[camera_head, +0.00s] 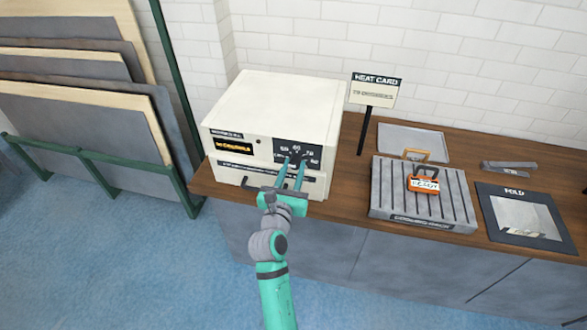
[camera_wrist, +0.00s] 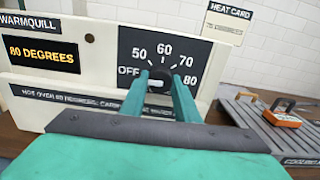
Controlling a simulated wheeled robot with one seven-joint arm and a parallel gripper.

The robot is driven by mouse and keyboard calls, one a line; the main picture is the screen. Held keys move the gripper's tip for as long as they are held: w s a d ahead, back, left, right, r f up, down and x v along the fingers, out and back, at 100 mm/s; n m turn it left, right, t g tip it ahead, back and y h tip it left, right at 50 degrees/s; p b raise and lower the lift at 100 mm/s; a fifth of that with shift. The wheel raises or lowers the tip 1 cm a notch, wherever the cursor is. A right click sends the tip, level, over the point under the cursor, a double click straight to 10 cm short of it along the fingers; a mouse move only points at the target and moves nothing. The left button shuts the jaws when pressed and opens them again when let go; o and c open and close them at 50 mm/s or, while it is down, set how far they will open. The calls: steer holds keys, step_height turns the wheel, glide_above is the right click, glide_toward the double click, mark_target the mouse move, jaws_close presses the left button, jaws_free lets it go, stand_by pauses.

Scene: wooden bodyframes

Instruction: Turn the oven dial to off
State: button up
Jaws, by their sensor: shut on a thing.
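The cream oven (camera_head: 270,100) stands on the wooden counter. Its front has a dark dial panel (camera_wrist: 195,52) marked OFF, 50, 60, 70 and 80. The display (camera_wrist: 42,55) reads 80 DEGREES in the wrist view. I cannot tell which mark the dial points to.
A heat card sign (camera_head: 375,92) stands right of the oven. Further right are a grey ribbed block (camera_head: 385,190) with an orange-tagged padlock-like item (camera_head: 424,183), a grey tray (camera_head: 415,140) and a dark FOLD mat (camera_head: 490,205).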

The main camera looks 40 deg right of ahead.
steer(key=shift+f, duration=0.15)
steer(key=o, duration=1)
steer(key=shift+o, duration=0.2)
steer(key=v, duration=1.1)
steer(key=s+a+f+m+t+y, duration=0.2)
steer(key=s+a+f+m+y, duration=0.4)
steer(key=a, duration=0.3)
steer(key=s+a+f+m+t+y, duration=0.25)
steer(key=s+a+f, duration=0.25)
steer(key=a+f, duration=0.3)
steer(key=s+a+r+m+y, duration=0.1)
steer(key=s+a+m+y, duration=0.1)
steer(key=s+a+m, duration=0.3)
steer(key=s+a+r+m+y, duration=0.2)
steer(key=s+a+m, duration=0.4)
steer(key=s+m, duration=0.6)
steer(key=shift+s+r+m+g+y, duration=0.15)
steer(key=shift+s+m+g+y, duration=0.2)
steer(key=shift+s+y, duration=0.5)
